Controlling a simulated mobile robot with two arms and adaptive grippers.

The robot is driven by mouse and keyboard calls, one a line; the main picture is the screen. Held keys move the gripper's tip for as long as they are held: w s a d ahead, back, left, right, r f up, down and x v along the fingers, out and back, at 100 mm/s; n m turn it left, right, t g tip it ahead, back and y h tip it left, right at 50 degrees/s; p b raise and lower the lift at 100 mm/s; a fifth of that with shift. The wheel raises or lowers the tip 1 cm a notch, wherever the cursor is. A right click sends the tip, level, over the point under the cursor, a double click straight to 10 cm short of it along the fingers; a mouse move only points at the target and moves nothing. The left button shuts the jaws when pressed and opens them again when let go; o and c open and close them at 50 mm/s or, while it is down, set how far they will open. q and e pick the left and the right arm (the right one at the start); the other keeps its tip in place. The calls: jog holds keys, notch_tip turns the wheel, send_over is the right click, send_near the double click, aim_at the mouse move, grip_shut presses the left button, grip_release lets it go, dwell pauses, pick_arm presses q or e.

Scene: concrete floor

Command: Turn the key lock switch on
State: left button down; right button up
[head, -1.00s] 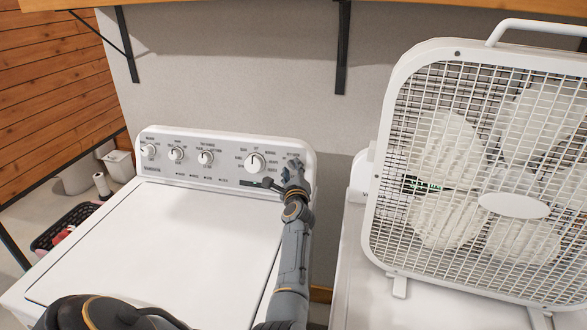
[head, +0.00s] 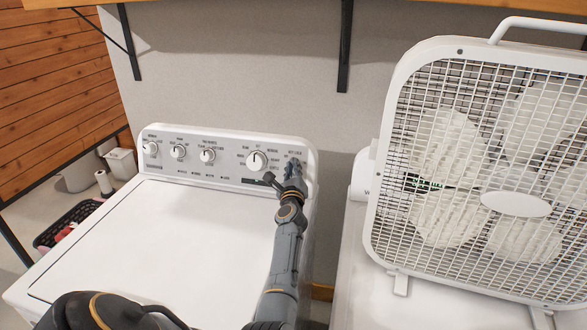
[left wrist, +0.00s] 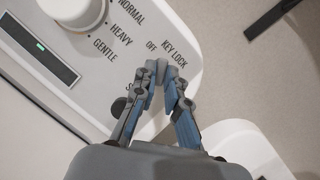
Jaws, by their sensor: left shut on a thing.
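The white washer's control panel (head: 225,160) carries several knobs and, at its right end, the key lock switch. In the left wrist view the "OFF" and "KEY LOCK" labels are readable just above the fingertips, and the small grey switch (left wrist: 161,68) shows between them. My left gripper (head: 294,166) is at the panel's right end and hides the switch in the head view. In the left wrist view my left gripper (left wrist: 162,75) is shut on the switch, with blue-grey fingers on either side. My right gripper is not in view.
A large white knob (head: 257,160) sits just left of my gripper. A white box fan (head: 480,180) stands to the right on another white surface. The washer lid (head: 150,235) is clear. A shelf with dark brackets (head: 345,50) is overhead.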

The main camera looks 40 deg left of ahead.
pick_arm(q)
jog(key=m+t+h, duration=0.1)
jog(key=m, duration=0.2)
jog(key=m+t+h, duration=0.1)
jog(key=m, duration=0.2)
jog(key=m+t+h, duration=0.1)
jog(key=m+h, duration=0.1)
jog(key=m, duration=0.2)
jog(key=shift+s+a, duration=0.2)
jog(key=shift+a, duration=0.1)
jog(key=m+h, duration=0.1)
jog(key=m, duration=0.1)
jog(key=m+h, duration=0.1)
jog(key=m, duration=0.2)
jog(key=shift+a+t, duration=0.15)
jog(key=shift+t, duration=0.15)
jog(key=shift+s+a+r+m+h, duration=0.1)
jog(key=shift+m+h, duration=1.2)
jog(key=shift+m, duration=1.1)
jog(key=c, duration=1.4)
grip_release()
